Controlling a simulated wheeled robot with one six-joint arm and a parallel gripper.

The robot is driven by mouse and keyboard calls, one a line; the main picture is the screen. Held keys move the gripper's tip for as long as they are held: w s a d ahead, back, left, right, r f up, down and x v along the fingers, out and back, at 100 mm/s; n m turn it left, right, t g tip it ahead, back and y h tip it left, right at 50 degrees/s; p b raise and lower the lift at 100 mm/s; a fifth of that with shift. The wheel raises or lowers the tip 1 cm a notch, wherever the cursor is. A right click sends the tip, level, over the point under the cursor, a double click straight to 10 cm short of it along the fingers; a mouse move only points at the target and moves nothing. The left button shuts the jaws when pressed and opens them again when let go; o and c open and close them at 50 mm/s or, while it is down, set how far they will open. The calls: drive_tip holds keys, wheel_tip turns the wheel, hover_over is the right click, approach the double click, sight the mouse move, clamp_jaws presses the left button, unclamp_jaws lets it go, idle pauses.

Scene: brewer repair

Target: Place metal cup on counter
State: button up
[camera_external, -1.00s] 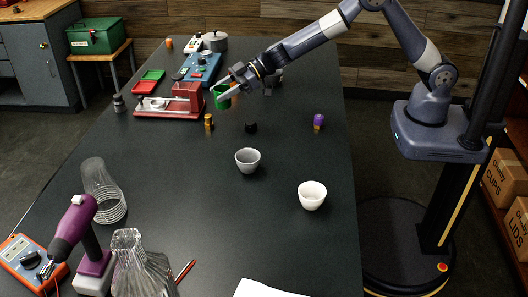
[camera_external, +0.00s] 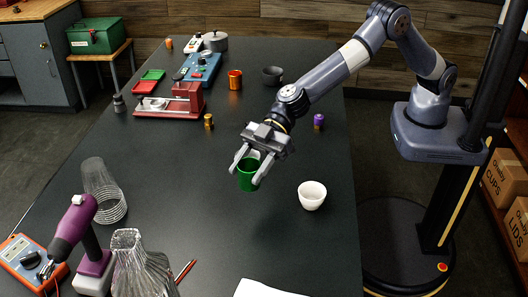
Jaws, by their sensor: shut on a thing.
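My gripper (camera_external: 247,175) is shut on a green cup (camera_external: 248,178), with one finger on each side of it. The cup is upright over the middle of the dark counter (camera_external: 210,225). I cannot tell whether its base touches the surface. A white bowl-shaped cup (camera_external: 312,196) stands to its right. A light grey cup (camera_external: 256,155) is mostly hidden behind my gripper and the green cup. A copper-orange cup (camera_external: 235,80) and a dark grey cup (camera_external: 272,76) stand farther back.
A red machine (camera_external: 182,102), a blue device (camera_external: 202,68) and red and green trays (camera_external: 152,75) occupy the back left. A glass carafe (camera_external: 135,265), clear cups (camera_external: 104,190) and a purple tool (camera_external: 78,235) stand at front left. The counter's centre front is clear.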

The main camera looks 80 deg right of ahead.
wheel_tip(320, 180, down, 10)
drive_tip(key=shift+b, duration=1.1)
drive_tip(key=shift+f, duration=0.1)
drive_tip(key=o, duration=1)
drive_tip(key=shift+d, duration=0.1)
drive_tip(key=b+v, duration=0.2)
drive_tip(key=v, duration=1)
drive_tip(key=shift+s, duration=0.1)
